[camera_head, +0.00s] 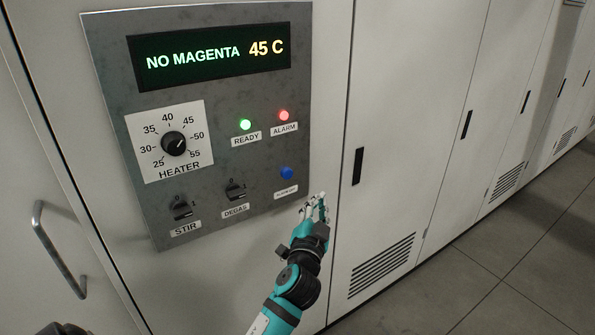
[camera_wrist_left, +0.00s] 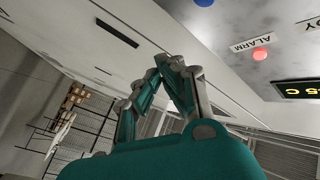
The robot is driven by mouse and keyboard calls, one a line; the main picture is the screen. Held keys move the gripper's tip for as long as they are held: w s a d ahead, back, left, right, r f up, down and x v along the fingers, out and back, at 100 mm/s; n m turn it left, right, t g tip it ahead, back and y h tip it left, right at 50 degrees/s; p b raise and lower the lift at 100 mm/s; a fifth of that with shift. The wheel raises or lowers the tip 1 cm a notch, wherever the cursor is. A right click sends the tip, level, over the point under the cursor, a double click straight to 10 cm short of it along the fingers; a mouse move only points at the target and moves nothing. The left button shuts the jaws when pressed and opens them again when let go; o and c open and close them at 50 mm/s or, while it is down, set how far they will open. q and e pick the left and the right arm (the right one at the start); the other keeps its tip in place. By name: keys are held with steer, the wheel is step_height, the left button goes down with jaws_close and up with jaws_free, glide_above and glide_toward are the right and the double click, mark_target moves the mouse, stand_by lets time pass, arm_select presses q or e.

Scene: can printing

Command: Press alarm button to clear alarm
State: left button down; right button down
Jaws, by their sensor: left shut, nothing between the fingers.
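The blue push button (camera_head: 286,172) is at the lower right of the grey control panel (camera_head: 215,205), above a small white label that I cannot read clearly. It also shows at the top edge of the left wrist view (camera_wrist_left: 204,2). The red ALARM light (camera_head: 284,115) is lit above it and shows in the left wrist view (camera_wrist_left: 260,54). My left gripper (camera_head: 320,200) is shut and empty, just right of and below the button, apart from it. Its fingertips (camera_wrist_left: 168,62) meet in the left wrist view. My right gripper is not in view.
The display (camera_head: 210,57) reads NO MAGENTA 45 C. The green READY light (camera_head: 245,125) is lit. A heater knob (camera_head: 174,143), STIR switch (camera_head: 182,208) and DEGAS switch (camera_head: 236,191) are on the panel. White cabinet doors (camera_head: 400,120) and free floor (camera_head: 490,270) lie to the right.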

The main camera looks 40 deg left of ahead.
mark_target(286, 172)
arm_select(q)
steer(key=shift+s+a+r, duration=0.1)
steer(key=shift+a+r, duration=0.05)
steer(key=shift+r, duration=0.8)
steer(key=w+a, duration=0.3)
steer(key=a, duration=0.5)
steer(key=shift+w+p, duration=0.2)
steer(key=shift+p, duration=0.25)
steer(key=shift+a, duration=0.2)
stand_by(0.5)
steer(key=shift+w+a, duration=0.15)
steer(key=shift+a, duration=0.1)
